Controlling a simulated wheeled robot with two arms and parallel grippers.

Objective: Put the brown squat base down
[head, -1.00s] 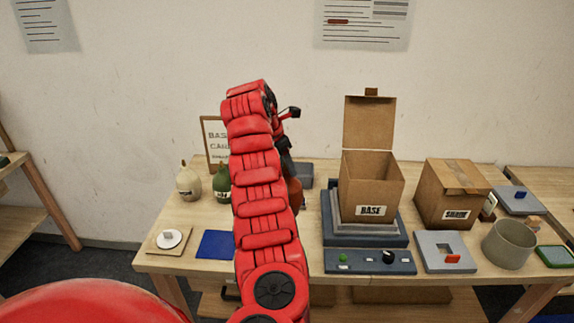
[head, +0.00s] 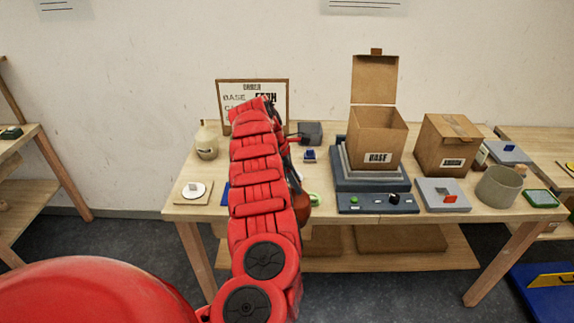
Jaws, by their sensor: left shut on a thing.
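My left arm reaches over the table and hides much of its middle. The brown squat base (head: 299,201) shows only in part, as a dark reddish-brown rounded body at the right edge of the arm. My left gripper (head: 291,172) is mostly hidden behind the arm and is shut on the brown base. I cannot tell whether the base touches the table. My right gripper is not in view.
An open box marked BASE (head: 377,142) stands on a grey stepped stand (head: 372,184). A closed carton (head: 446,146) and a grey round bin (head: 499,187) are to the right. A cream bottle-shaped base (head: 206,143) stands at the back left.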

